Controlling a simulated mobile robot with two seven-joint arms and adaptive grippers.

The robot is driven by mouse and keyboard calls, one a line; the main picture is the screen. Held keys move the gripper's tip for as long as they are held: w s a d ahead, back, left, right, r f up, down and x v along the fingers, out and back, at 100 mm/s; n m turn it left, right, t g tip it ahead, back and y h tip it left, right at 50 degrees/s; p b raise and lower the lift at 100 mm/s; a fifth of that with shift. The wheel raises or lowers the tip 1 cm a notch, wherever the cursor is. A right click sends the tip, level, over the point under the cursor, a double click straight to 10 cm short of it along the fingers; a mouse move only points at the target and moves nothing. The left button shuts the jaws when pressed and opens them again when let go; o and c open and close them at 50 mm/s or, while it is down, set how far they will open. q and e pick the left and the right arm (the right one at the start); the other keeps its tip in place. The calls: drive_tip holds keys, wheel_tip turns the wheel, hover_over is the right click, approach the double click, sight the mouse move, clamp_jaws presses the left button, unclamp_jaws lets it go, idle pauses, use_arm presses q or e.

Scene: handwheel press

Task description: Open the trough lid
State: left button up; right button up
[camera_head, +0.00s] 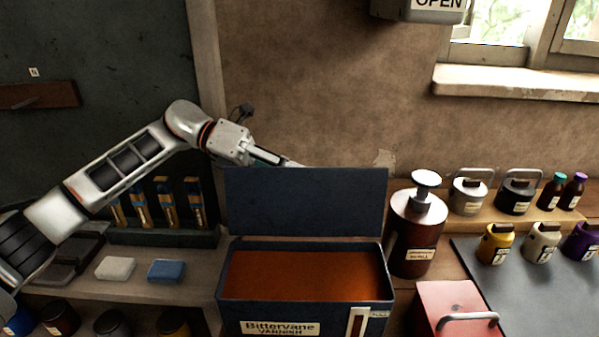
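The trough (300,316) is a dark blue box labelled "Bittervane varnish", with orange-brown varnish (305,275) inside. Its lid (305,203) stands upright along the back edge, so the trough is open. My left arm comes in from the left, and my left gripper (278,161) is above and behind the lid's top left edge. Its fingertips are partly hidden near that edge, and I cannot tell whether they touch it or how far apart they are. My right gripper is not in view.
A dark red pump bottle (415,232) stands just right of the trough, with a red box with a handle (458,309) in front. Several small jars (497,243) stand further right. A white block (116,268) and a blue block (166,271) lie left on the shelf.

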use_arm(q)
drive_tip(key=shift+r, duration=0.2)
wheel_tip(320, 180, up, 10)
drive_tip(key=shift+f, duration=0.15)
idle(0.4)
